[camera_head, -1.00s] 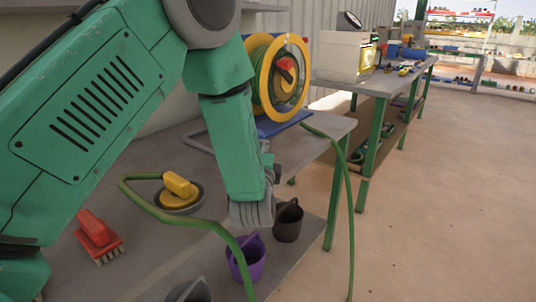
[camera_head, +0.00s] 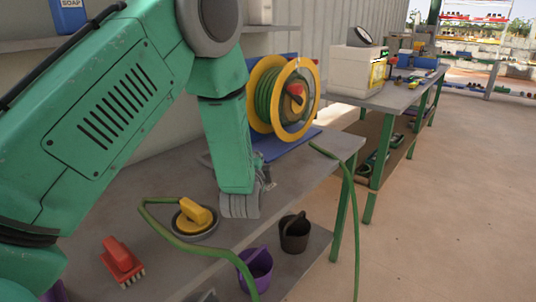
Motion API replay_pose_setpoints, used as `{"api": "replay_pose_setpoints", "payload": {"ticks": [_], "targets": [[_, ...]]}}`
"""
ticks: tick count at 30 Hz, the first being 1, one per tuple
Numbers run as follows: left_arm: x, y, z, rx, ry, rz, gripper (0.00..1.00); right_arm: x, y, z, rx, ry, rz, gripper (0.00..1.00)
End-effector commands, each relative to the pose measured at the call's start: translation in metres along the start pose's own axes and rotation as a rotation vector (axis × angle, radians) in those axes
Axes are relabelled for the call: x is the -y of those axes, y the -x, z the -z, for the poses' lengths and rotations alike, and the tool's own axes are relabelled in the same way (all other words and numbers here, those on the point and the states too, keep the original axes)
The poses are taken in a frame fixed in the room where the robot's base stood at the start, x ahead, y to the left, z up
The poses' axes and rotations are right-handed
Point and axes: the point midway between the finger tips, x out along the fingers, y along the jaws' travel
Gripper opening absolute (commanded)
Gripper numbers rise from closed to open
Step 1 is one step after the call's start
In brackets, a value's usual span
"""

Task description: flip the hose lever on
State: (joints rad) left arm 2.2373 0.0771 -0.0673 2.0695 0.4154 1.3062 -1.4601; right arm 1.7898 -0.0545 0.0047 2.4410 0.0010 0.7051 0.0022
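The hose reel (camera_head: 312,122), with yellow rims and a coiled green hose, stands on a blue base at the table's right end. A small red lever (camera_head: 297,90) shows near its hub; I cannot tell its on or off position. My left gripper (camera_head: 240,205) points down over the table, below and left of the reel and apart from the lever. Its grey fingers are seen from behind, so I cannot tell whether they are open. My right gripper is out of view.
The green hose (camera_head: 165,232) trails across the grey table and over its edge. A yellow-handled round tool (camera_head: 196,216), a red brush (camera_head: 121,261), a purple bucket (camera_head: 256,268) and a dark bucket (camera_head: 295,233) are nearby. Open floor lies right.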

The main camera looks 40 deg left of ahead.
Motion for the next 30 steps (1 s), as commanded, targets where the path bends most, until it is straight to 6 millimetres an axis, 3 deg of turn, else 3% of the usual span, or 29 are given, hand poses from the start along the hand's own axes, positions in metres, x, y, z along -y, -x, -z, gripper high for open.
{"api": "replay_pose_setpoints", "payload": {"ticks": [1,3,12,30], "targets": [[0.009,-0.003,-0.005,0.003,0.033,-0.024,0.0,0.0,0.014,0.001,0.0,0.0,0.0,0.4],[0.012,-0.008,-0.013,0.003,0.083,-0.057,0.0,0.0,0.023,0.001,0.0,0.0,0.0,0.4],[0.016,-0.025,-0.038,0.002,0.254,-0.172,0.0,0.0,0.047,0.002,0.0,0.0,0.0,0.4],[0.013,-0.036,-0.054,0.003,0.353,-0.24,0.0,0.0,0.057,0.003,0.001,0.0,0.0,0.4]]}}
